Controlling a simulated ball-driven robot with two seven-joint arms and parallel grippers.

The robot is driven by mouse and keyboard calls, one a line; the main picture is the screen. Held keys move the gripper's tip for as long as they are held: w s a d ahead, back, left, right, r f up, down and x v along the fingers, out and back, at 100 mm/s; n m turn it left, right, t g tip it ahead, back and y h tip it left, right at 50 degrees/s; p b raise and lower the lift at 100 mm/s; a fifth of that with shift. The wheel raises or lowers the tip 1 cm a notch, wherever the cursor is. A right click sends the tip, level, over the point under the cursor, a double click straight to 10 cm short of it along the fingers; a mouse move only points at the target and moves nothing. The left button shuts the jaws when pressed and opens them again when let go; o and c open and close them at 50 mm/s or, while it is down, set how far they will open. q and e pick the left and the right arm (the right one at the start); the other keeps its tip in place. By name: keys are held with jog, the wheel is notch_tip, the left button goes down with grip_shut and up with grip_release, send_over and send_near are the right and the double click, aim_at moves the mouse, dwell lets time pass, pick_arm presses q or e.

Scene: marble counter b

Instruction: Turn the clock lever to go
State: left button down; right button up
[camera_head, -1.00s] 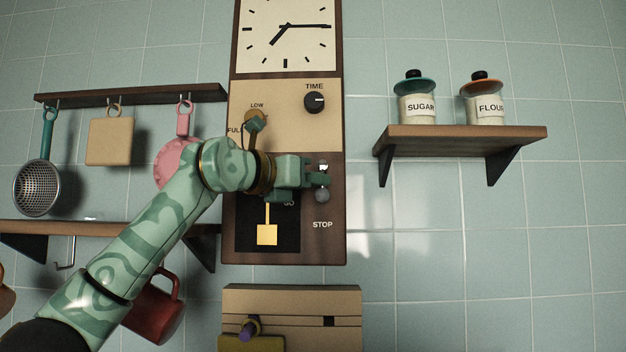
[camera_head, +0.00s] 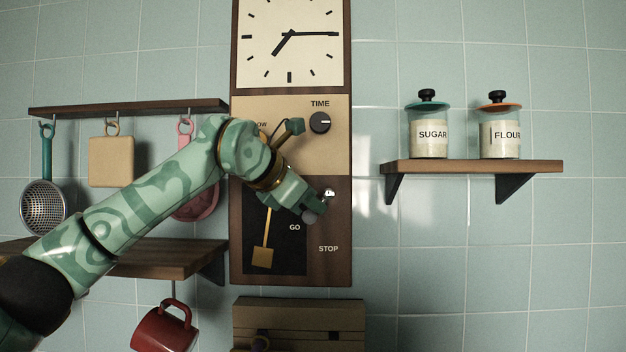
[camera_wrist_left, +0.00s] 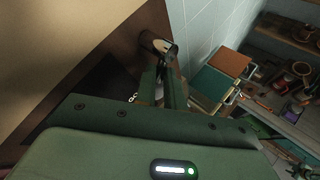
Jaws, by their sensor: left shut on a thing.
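The tall wooden clock (camera_head: 340,262) hangs on the tiled wall in the head view. Its lever has a silver pivot (camera_head: 329,192) and a grey ball end (camera_head: 310,217). The lever slants down and left, its ball just above the GO label (camera_head: 295,227); the STOP label (camera_head: 328,249) is lower right. My left gripper (camera_head: 316,206) is shut on the lever, hiding part of it. In the left wrist view the fingers (camera_wrist_left: 164,88) close around it below the metal pivot (camera_wrist_left: 160,46). The gold pendulum (camera_head: 262,257) leans left. My right gripper is not in view.
A shelf (camera_head: 470,166) with sugar (camera_head: 430,140) and flour (camera_head: 500,140) jars is at the right. A rack (camera_head: 130,107) with hanging utensils and a lower shelf (camera_head: 180,256) are at the left, partly behind my arm. A wooden box (camera_head: 300,320) stands below the clock.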

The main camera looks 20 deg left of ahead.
pick_arm(q)
jog(key=shift+r+m+g+y+p, duration=0.3)
jog(key=shift+r+m+y+p, duration=0.15)
jog(key=shift+y+p, duration=0.3)
jog(key=shift+a, duration=0.1)
jog(key=c, duration=1.5)
grip_release()
jog(key=shift+f, duration=0.1)
jog(key=b+v, duration=0.4)
jog(key=v, duration=1.2)
